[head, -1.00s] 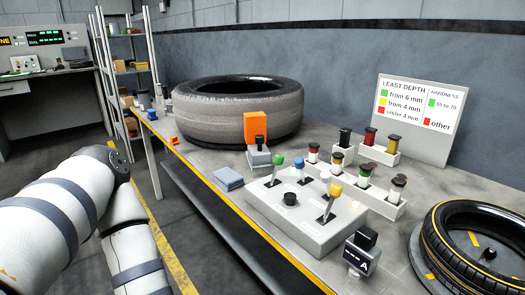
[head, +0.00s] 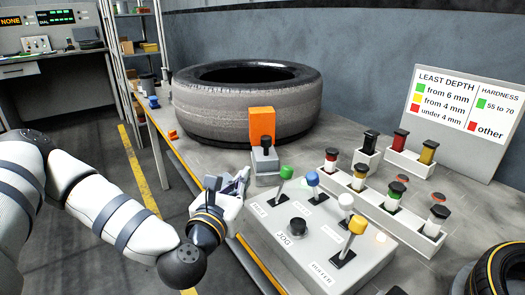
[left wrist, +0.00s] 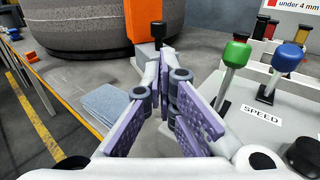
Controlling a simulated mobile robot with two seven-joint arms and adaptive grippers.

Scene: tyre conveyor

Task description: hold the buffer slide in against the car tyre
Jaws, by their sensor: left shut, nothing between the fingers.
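The large grey car tyre (head: 215,115) lies flat on the bench, and its lower side shows in the left wrist view (left wrist: 75,25). The buffer slide, a grey block with a black knob (head: 265,160), stands in front of it with an upright orange plate (head: 262,124) at the tyre's near side. I cannot tell whether the plate touches the tyre. My left gripper (head: 240,183) is shut and empty, just left of and nearer than the slide. In the left wrist view its purple-padded fingers (left wrist: 165,85) point toward the slide's knob (left wrist: 158,30). My right gripper is not in view.
A grey control box (head: 285,238) with several coloured levers and a black jog knob stands right of the gripper. Racks of coloured-capped pots (head: 398,195) stand behind it. A blue-grey pad (left wrist: 105,103) lies on the bench. A second tyre (head: 500,272) is at the lower right.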

